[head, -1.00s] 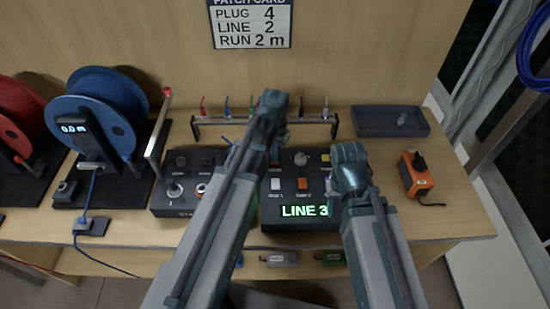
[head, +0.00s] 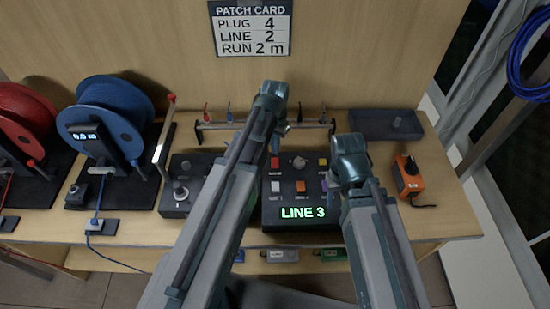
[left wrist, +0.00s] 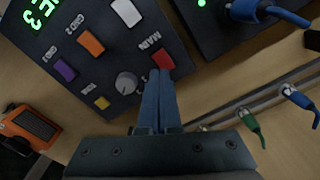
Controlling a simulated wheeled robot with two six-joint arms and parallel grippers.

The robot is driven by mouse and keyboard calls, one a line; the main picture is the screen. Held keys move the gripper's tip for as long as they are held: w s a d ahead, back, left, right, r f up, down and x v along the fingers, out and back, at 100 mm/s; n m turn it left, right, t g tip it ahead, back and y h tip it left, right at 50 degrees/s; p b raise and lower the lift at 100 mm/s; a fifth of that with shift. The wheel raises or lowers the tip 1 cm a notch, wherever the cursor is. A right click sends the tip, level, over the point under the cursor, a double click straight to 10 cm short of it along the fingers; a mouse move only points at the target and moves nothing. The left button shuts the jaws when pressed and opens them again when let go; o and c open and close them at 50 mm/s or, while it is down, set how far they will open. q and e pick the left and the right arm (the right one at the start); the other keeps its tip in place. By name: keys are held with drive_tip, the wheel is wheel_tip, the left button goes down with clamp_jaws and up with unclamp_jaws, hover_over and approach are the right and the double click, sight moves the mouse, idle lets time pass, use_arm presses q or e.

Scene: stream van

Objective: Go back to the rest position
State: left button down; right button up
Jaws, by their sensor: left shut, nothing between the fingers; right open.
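My left gripper (head: 277,143) is over the back left of the dark control panel (head: 283,213), whose green display reads LINE 3. In the left wrist view its blue fingers (left wrist: 158,103) are shut and empty, with their tips close to the red MAIN button (left wrist: 163,59); I cannot tell if they touch it. My right gripper (head: 328,183) is open and empty near the panel's right edge. Both arms reach forward over the desk. The fingers of the right gripper are partly hidden by its own body.
The wooden desk (head: 440,218) carries a blue cable reel (head: 125,105), a red reel (head: 22,115), a joystick box (head: 176,205), a rack of coloured plugs (head: 310,126), a grey tray (head: 370,128) and an orange device (head: 405,178). A patch card (head: 250,30) hangs behind.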

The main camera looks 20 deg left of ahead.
use_arm(q)
drive_tip(key=s+d+m+y, duration=0.1)
drive_tip(key=s+d, duration=0.9)
drive_tip(key=s, duration=0.4)
drive_tip(key=shift+s+d+r, duration=0.15)
drive_tip(key=shift+d, duration=0.1)
idle(0.4)
